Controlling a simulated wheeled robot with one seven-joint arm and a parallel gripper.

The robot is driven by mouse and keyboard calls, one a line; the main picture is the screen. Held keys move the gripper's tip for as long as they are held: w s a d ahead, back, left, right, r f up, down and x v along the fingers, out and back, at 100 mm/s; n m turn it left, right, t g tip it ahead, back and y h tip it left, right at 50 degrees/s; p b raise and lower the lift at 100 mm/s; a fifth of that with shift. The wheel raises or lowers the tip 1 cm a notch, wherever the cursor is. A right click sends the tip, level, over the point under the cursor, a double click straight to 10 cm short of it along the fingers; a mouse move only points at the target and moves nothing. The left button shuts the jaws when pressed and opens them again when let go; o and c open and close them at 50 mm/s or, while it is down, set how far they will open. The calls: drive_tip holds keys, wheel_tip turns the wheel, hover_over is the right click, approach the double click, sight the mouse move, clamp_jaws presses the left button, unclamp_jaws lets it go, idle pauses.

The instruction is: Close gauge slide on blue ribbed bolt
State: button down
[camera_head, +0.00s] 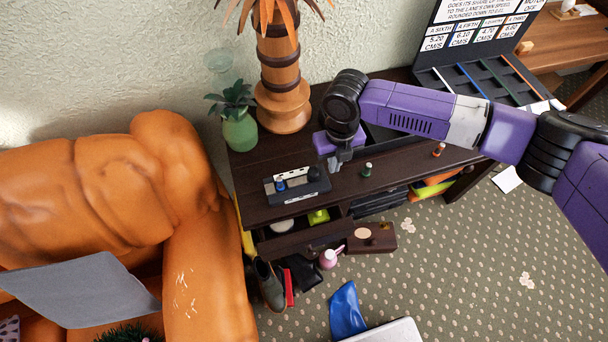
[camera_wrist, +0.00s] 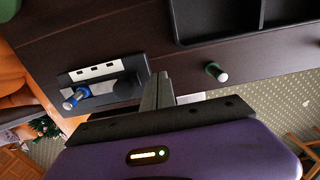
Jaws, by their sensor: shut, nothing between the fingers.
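The gauge (camera_head: 297,196) is a dark block with a pale strip, lying on the dark wooden cabinet top; it also shows in the wrist view (camera_wrist: 100,73). The blue bolt (camera_head: 281,186) sits at its left part and shows blue with a pale end in the wrist view (camera_wrist: 74,99). A dark round knob (camera_head: 313,174), seemingly on the slide, stands at the gauge's right part, apart from the bolt. My gripper (camera_head: 337,163) is shut and empty, just right of the gauge; its fingers (camera_wrist: 158,88) show in the wrist view. Whether the slide touches the bolt is too small to tell.
A green bolt (camera_head: 366,170) and an orange-red bolt (camera_head: 438,149) stand on the cabinet top to the right. A vase with a plant (camera_head: 239,132) and a wooden vase (camera_head: 283,105) stand behind. An open drawer (camera_head: 300,236) juts out below. A dark tray (camera_wrist: 240,18) lies near the gauge.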

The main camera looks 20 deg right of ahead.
sight(318, 170)
drive_tip(key=shift+a, duration=0.9)
drive_tip(key=shift+a, duration=0.35)
drive_tip(key=shift+a, duration=0.9)
drive_tip(key=shift+d, duration=0.1)
drive_tip(key=shift+d, duration=0.65)
wheel_tip(318, 170, up, 7)
drive_tip(key=p, duration=0.5)
